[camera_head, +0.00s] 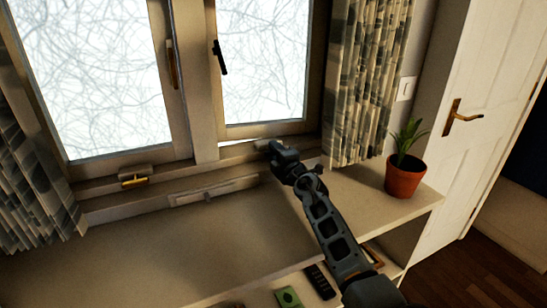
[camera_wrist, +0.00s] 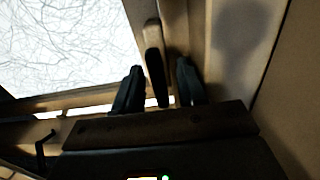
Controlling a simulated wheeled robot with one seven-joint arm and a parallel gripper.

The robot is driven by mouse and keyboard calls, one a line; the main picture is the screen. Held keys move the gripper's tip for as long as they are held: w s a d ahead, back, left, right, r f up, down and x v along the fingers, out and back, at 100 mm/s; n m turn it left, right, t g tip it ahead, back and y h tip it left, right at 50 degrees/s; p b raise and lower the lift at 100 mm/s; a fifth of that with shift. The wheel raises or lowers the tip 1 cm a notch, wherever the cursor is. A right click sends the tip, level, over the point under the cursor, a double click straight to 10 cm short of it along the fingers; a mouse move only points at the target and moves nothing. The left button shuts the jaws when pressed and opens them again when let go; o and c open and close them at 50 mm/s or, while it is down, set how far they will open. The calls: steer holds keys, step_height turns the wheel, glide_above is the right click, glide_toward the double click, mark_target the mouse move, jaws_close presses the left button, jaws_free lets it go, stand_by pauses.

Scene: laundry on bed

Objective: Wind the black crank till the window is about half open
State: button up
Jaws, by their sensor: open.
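The right window sash (camera_head: 264,130) has a frosted-looking pane. In the wrist view its pane (camera_wrist: 60,45) fills the upper left, and a thin bright strip shows along one frame edge. My gripper (camera_head: 271,149) is at the sill below this sash. In the wrist view my gripper (camera_wrist: 158,80) is open, one finger on each side of a narrow dark piece with a pale face (camera_wrist: 153,45). It looks like the crank's handle, but I cannot tell its colour or whether the fingers touch it. The crank's base is hidden behind my gripper in the head view.
A black window handle (camera_head: 219,58) is on the right sash. A brass-coloured crank (camera_head: 133,181) sits below the left sash. A potted plant (camera_head: 404,177) stands right of my arm, near the curtain (camera_head: 366,80). A black remote (camera_head: 320,281) and green item (camera_head: 288,297) lie in front. The left ledge is clear.

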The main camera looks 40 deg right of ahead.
steer(key=shift+w, duration=0.2)
jaws_close()
stand_by(0.3)
